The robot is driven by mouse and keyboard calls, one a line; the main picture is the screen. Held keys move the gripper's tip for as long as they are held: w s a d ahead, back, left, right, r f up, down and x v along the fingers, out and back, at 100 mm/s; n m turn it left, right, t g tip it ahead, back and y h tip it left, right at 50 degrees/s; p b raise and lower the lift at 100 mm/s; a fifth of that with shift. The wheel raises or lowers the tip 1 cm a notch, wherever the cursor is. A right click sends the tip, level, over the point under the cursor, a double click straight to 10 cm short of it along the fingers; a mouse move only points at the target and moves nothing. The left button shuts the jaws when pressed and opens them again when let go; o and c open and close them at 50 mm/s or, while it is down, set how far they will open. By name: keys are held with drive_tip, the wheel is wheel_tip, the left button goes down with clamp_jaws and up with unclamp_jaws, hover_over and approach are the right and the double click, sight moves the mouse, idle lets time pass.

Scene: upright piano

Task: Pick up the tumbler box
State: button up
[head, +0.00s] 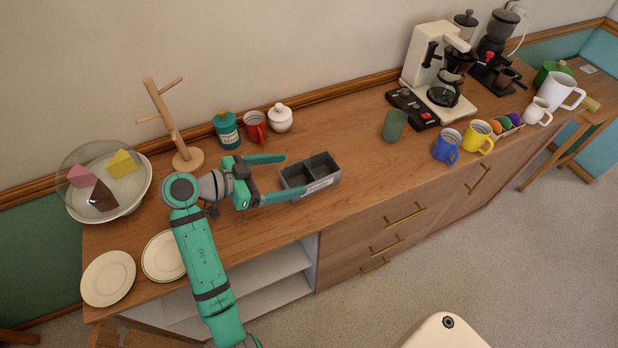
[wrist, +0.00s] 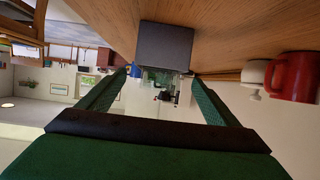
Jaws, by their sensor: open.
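The tumbler box (head: 322,183) is a dark grey open box with two compartments and a pale label on its front. It stands upright on the wooden sideboard, and its compartments look empty. My gripper (head: 290,175) is open, with one green finger toward the back of the box and the other along its front left. In the wrist view, the plain grey end of the box (wrist: 164,46) faces me just beyond the open fingertips (wrist: 157,76). Nothing is held. Whether a finger touches the box cannot be told.
A teal canister (head: 228,132), red mug (head: 254,127) and white sugar pot (head: 280,118) stand behind my gripper. A wooden mug tree (head: 188,158) is to the left. A green tumbler (head: 394,125) and blue mug (head: 447,147) stand to the right.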

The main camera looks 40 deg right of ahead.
sight(310, 171)
drive_tip(key=x, duration=0.8)
drive_tip(key=shift+d+f, duration=0.15)
drive_tip(key=shift+f, duration=0.05)
drive_tip(key=c, duration=1.1)
